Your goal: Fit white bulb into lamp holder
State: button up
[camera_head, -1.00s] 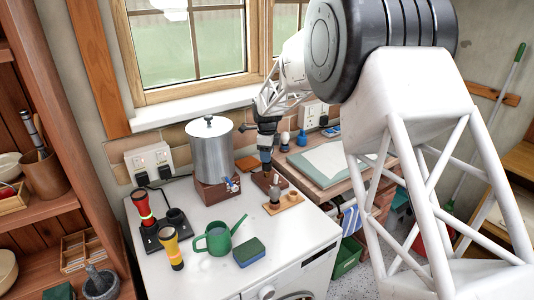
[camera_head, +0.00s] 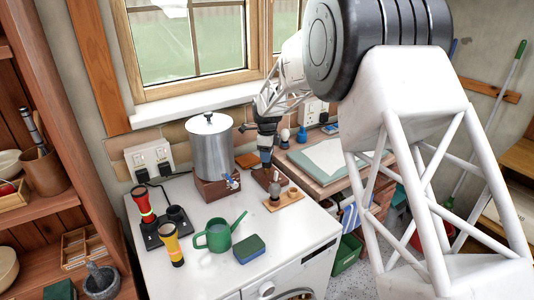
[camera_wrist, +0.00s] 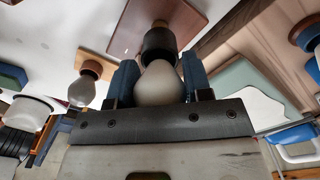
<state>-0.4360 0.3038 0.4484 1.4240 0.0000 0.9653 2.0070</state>
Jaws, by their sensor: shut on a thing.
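The white bulb (camera_wrist: 159,84) sits between the blue fingers of my gripper (camera_wrist: 158,82) in the wrist view. The gripper is shut on its rounded glass. The bulb's narrow end points at the dark lamp holder (camera_wrist: 158,42) and meets it in the picture; whether it is seated cannot be told. The holder stands on a brown wooden block (camera_wrist: 122,38). In the head view my gripper (camera_head: 266,160) is low over the block (camera_head: 264,177), and the bulb is too hidden to make out.
A small wooden board (camera_head: 291,200) with another bulb stands just right of the block. A steel pot (camera_head: 211,150) on a brown base is close left. The green watering can (camera_head: 218,236), sponge (camera_head: 248,249) and two torches are nearer the front. The white top between is clear.

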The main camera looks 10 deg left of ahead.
jog(key=shift+f, duration=0.25)
dwell(0.3)
jog(key=o, duration=1)
jog(key=shift+r, duration=3.9)
